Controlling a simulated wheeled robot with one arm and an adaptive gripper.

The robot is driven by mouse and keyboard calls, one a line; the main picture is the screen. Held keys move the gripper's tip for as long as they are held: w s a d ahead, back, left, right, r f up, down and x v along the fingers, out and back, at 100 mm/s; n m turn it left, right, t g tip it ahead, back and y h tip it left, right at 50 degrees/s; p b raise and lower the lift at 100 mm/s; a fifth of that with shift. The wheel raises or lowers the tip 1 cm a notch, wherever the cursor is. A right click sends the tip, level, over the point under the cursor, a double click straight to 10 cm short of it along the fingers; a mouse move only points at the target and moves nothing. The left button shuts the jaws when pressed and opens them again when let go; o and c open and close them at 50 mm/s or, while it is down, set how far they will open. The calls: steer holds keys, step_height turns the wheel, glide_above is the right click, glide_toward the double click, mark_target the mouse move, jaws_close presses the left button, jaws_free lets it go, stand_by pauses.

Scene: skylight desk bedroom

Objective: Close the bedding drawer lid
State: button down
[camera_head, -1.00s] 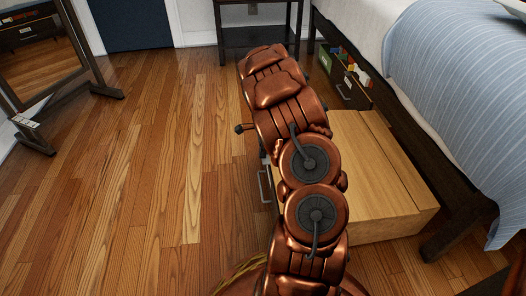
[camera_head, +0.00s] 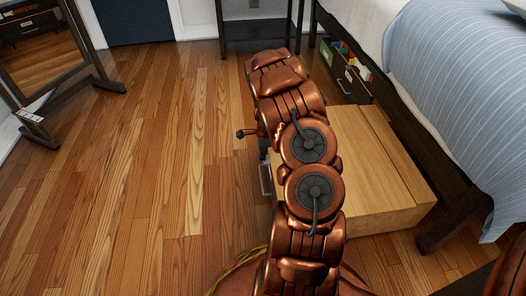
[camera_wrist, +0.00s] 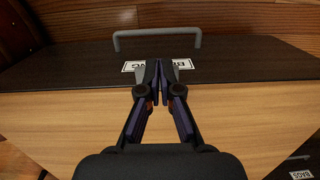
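The light wooden bedding drawer (camera_head: 370,170) stands out from under the bed, with a flat wooden top and a seam running along it. A grey handle (camera_head: 265,178) shows at its left side, partly behind my arm. In the wrist view, a light wooden surface (camera_wrist: 60,115) meets a dark panel (camera_wrist: 60,70) with a grey bar handle (camera_wrist: 157,34) and a white label, partly covered by my fingers. My gripper (camera_wrist: 158,70) has its fingertips together, with nothing seen between them. It is over the panel's edge; I cannot tell whether it touches. My arm hides part of the drawer in the head view.
The bed (camera_head: 450,100) with a striped blue cover is on the right. An open drawer with colourful items (camera_head: 345,70) is beyond the wooden one. A dark stand (camera_head: 258,30) is at the back and a mirror (camera_head: 40,60) at the left. The left floor is clear.

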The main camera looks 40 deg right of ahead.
steer(key=shift+s+a+f, duration=0.25)
steer(key=shift+f, duration=0.35)
step_height(320, 180, up, 15)
steer(key=p, duration=0.6)
steer(key=shift+w+d, duration=0.2)
steer(key=shift+d, duration=0.05)
steer(key=shift+r, duration=0.1)
